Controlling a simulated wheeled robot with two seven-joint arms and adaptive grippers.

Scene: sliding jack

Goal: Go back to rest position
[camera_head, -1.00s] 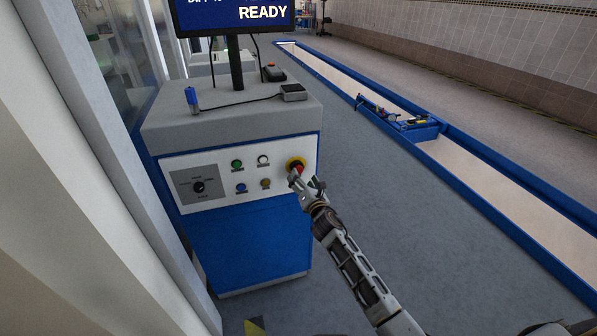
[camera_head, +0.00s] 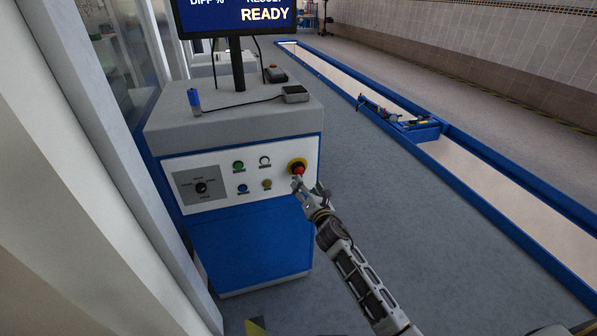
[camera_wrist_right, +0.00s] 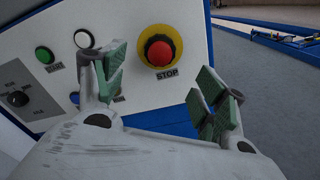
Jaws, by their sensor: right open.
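My right gripper (camera_head: 311,190) is open and empty, in front of the control console's panel, just below and right of the red stop button (camera_head: 298,169). In the right wrist view the two green-padded fingers (camera_wrist_right: 160,95) stand apart with nothing between them. The red stop button on its yellow ring also shows there (camera_wrist_right: 160,52), beyond the fingertips and apart from them. My left gripper is not in view.
The blue and grey console (camera_head: 252,245) carries a knob (camera_head: 201,187), several buttons and a monitor (camera_head: 240,14) reading READY. A blue-framed pit with a jack (camera_head: 400,120) lies at right. A white frame stands close at left. Grey floor between is clear.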

